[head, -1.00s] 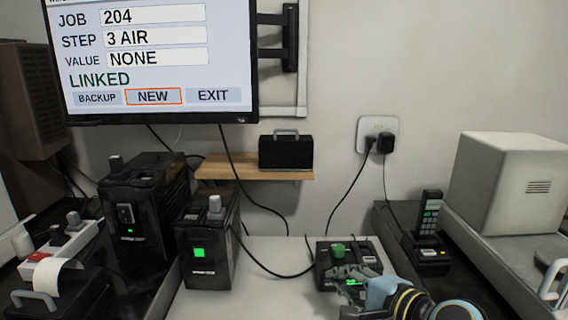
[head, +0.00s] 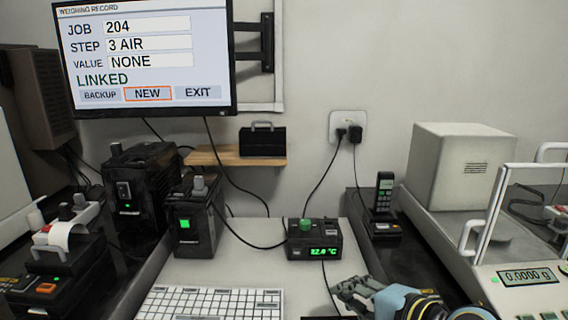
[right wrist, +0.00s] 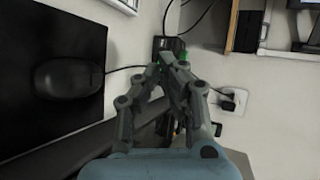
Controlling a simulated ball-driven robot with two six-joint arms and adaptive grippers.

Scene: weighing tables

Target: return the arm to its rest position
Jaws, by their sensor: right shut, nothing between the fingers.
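My right gripper (head: 348,292) shows at the bottom of the head view, right of centre, at the end of my blue and dark wrist. Its fingers are closed together with nothing between them. My left gripper is in neither view.
A white keyboard (head: 210,303) lies at the front. A balance (head: 520,277) with a white frame stands at the right, near a cordless phone (head: 383,200). Black units (head: 195,218) stand left of centre. A black mouse (right wrist: 70,80) lies on a dark mat in the wrist view.

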